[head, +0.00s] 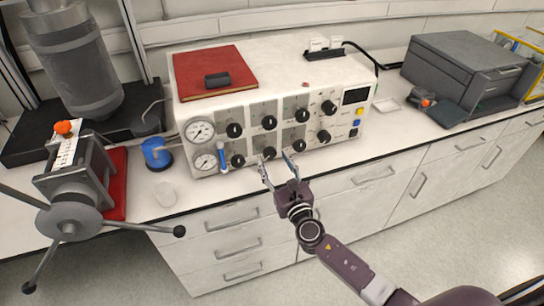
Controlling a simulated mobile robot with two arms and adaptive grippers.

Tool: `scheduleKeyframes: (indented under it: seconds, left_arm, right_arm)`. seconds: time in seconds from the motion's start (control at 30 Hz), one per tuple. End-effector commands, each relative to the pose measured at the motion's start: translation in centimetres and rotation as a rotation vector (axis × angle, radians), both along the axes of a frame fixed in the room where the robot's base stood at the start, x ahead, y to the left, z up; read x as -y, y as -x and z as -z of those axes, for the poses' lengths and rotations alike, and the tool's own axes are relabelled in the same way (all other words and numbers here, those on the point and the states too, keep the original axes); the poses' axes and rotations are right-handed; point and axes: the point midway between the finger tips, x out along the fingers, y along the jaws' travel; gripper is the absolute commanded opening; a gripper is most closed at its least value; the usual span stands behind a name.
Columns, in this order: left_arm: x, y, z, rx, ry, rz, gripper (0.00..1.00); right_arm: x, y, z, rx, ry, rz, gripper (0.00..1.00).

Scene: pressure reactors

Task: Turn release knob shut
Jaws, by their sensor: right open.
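A white control unit (345,75) stands on the bench with two rows of black knobs on its front panel. My right gripper (275,161) is open in front of the lower row. Its fingertips are close to the second lower knob from the left (268,153), one finger at each side of it in the picture; I cannot tell whether they touch it. Another lower knob (299,145) is just right of the fingers. The labels are too small to read, so I cannot tell which knob is the release knob. My left gripper is not in view.
Two round gauges (200,131) and a blue-handled part (223,157) are at the panel's left. A clamp-like device with long handles (68,224) stands left, a grey box (466,65) right. The front bench strip is narrow.

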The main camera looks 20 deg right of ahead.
Motion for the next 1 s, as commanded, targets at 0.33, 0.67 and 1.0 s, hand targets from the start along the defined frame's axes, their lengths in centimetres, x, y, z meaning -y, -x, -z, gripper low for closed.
scheduleKeyframes:
  seconds: [0.33, 0.67, 1.0]
  left_arm:
    - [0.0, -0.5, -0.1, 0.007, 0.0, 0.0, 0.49]
    - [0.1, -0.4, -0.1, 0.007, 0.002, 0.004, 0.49]
    - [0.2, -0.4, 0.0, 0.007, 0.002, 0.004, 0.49]
  right_arm:
    - [-0.1, -2.3, 0.1, -0.001, -0.002, -0.001, 0.49]
    - [-0.1, -2.2, 0.1, -0.002, -0.002, 0.0, 0.3]
    - [-0.1, -2.2, 0.1, -0.002, -0.006, 0.0, 0.07]
